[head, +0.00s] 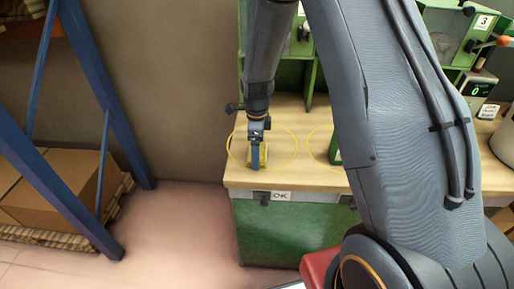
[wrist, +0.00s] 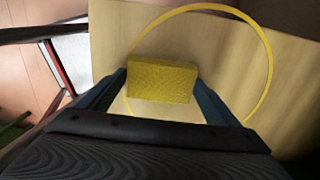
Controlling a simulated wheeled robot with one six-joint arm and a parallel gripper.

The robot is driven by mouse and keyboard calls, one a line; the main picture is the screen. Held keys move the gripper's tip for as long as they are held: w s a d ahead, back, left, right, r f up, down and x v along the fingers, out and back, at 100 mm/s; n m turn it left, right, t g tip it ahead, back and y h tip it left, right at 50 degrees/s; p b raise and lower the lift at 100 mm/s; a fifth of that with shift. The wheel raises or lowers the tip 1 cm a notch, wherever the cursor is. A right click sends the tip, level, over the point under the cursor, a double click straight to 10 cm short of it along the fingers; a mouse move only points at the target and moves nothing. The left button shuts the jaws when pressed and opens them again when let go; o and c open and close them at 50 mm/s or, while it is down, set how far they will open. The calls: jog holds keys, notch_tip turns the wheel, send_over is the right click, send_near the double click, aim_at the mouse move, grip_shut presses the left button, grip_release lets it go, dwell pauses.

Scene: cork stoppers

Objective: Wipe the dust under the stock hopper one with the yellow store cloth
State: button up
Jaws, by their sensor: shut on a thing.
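My gripper (head: 257,160) is over the left end of the wooden bench top, fingers pointing down. It is shut on the yellow store cloth (wrist: 162,80), a thick textured pad held between the two fingers in the wrist view. The cloth also shows beside the fingers in the head view (head: 263,154). It is inside a yellow ring (wrist: 268,62) marked on the bench. Whether the cloth touches the bench I cannot tell. A green hopper frame (head: 311,75) stands behind, partly hidden by my arm; its number is not visible. I cannot make out any dust.
The bench top (head: 297,178) has a second yellow ring (head: 309,146) to the right, partly behind my arm. A green hopper marked 3 (head: 452,27) and a digital scale (head: 476,90) stand far right. A blue rack (head: 60,190) with cardboard boxes (head: 55,185) stands left, across open floor.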

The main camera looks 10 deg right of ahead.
jog(key=shift+s, duration=0.25)
jog(key=shift+w+r+p, duration=0.15)
jog(key=shift+r+p, duration=1.75)
jog(key=shift+r, duration=1.05)
jog(key=shift+r+p, duration=0.75)
jog(key=shift+r, duration=0.75)
